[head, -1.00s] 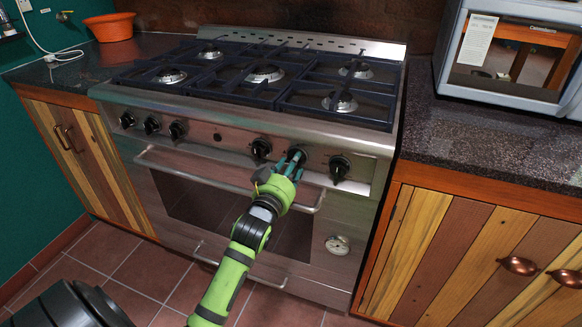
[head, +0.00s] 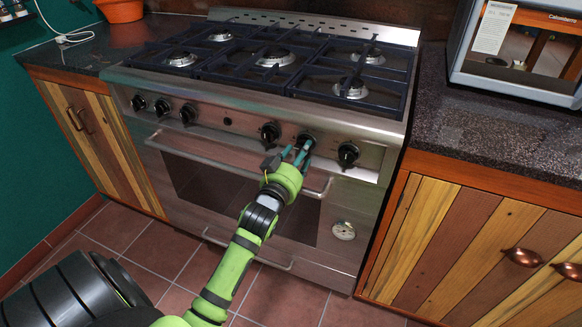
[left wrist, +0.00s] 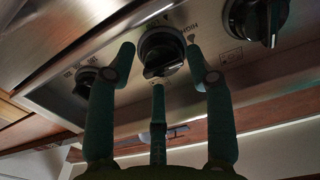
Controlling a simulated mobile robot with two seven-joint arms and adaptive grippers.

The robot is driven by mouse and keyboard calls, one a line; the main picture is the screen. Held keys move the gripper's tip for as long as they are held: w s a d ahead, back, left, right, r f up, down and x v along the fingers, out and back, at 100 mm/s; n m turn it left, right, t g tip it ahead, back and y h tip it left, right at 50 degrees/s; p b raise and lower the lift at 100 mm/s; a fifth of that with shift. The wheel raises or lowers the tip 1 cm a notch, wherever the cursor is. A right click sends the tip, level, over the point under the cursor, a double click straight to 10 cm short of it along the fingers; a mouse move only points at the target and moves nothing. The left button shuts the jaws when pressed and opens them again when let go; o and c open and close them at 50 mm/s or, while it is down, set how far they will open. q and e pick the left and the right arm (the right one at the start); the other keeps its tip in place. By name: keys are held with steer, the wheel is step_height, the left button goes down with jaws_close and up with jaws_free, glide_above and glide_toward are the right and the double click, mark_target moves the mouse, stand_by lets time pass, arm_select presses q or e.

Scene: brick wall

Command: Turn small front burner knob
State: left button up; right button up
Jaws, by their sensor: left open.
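The stove front carries a row of black knobs. The knob at my left gripper (head: 292,156) is the middle one (head: 305,139) of the three right-hand knobs. In the left wrist view this black knob (left wrist: 162,52) is centred between my spread teal fingers (left wrist: 161,70), with two fingers at its sides and one below. The fingers are open and not closed on it; whether any touches it I cannot tell. Other knobs flank it, on the left (head: 269,133) and the right (head: 348,154). I cannot read which burner each knob serves. My right gripper is not in view.
The oven door handle (head: 230,165) runs just below the knobs, behind my left arm. The cooktop grates (head: 270,65) are above. A counter (head: 490,130) with a microwave-like appliance (head: 520,50) is at right. The tiled floor is clear at front right.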

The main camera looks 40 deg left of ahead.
arm_select(q)
steer(key=v, duration=1.1)
steer(key=shift+d, duration=0.1)
